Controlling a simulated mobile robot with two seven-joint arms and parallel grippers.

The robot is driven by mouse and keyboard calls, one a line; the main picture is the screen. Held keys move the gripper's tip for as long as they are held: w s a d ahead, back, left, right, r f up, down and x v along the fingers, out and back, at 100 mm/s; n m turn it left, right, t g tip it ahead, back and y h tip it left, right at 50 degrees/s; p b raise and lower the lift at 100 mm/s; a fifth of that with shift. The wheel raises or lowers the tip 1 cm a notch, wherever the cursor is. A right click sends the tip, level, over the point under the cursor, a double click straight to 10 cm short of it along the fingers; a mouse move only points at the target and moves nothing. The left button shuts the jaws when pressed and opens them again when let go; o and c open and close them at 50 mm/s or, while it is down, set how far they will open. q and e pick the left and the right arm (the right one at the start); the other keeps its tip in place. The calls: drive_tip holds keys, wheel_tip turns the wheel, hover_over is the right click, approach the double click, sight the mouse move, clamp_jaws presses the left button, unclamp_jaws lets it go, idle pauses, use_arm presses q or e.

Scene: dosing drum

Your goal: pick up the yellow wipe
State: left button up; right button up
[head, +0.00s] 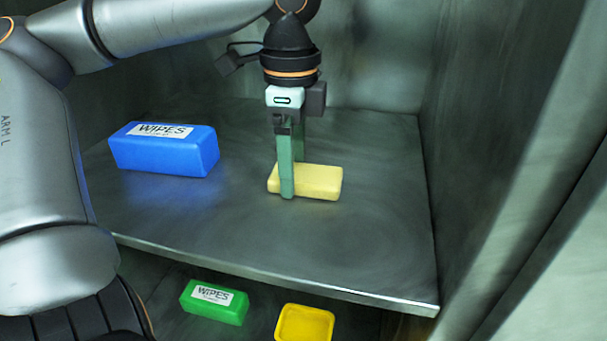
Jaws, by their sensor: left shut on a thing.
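The yellow wipe (320,183) is a pale yellow block on the grey metal shelf (380,255), right of the shelf's middle. My left gripper (287,188) comes down from above with its green fingers at the left part of the wipe. It is shut on the wipe, one finger in front and the other partly hidden behind. The wipe appears to rest on the shelf or just above it; I cannot tell which. My right gripper is not in view.
A blue box labelled WIPES (165,155) stands at the left on the same shelf. Below the shelf's front edge are a green WIPES box (213,308) and a yellow container (304,325). Grey walls enclose the shelf. Its right part is clear.

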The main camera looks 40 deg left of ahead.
use_arm(q)
wheel_tip(320, 180, up, 10)
idle(0.5)
drive_tip(key=o, duration=0.7)
drive_tip(key=c, duration=0.6)
